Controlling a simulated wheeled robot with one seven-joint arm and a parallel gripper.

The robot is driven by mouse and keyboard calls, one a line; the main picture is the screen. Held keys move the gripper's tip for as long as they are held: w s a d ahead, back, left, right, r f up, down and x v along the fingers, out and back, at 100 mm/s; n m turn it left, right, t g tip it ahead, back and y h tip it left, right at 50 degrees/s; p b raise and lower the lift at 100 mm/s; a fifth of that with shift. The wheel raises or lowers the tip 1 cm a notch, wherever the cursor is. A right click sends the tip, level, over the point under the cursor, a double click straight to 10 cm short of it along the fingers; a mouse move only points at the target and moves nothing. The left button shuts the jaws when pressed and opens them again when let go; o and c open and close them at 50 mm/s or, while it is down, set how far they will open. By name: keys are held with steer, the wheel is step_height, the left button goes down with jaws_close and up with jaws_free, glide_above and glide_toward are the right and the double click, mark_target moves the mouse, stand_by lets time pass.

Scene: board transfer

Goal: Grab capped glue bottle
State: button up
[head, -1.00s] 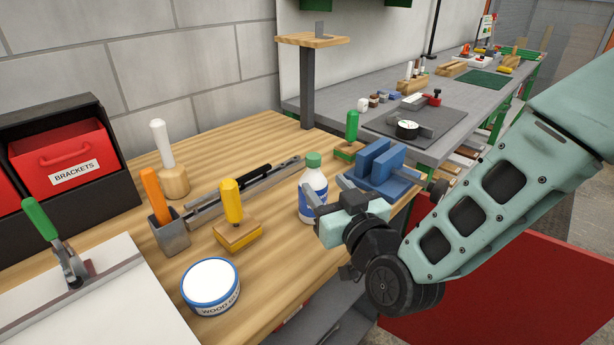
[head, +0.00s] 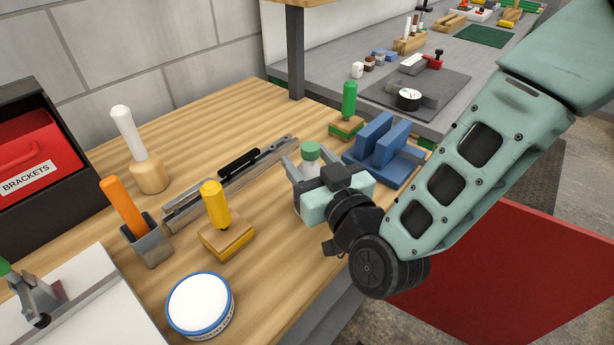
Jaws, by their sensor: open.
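The capped glue bottle (head: 310,153) stands upright on the wooden workbench, right of the middle in the head view. Its green cap and a bit of its white shoulder show; its lower body is hidden behind my gripper. My gripper (head: 304,165) is open, with one finger to the left of the bottle and the other to its right. The bottle is between or just behind the fingers; whether they touch it I cannot tell.
A blue block holder (head: 385,147) and a green-handled tool (head: 348,108) stand close behind and right. A metal rail (head: 240,180) lies to the left. A yellow-handled tool (head: 216,207), a round tin (head: 199,305) and an orange-handled tool (head: 122,207) stand further left and front.

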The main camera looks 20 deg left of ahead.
jaws_close()
steer(key=shift+r, duration=0.15)
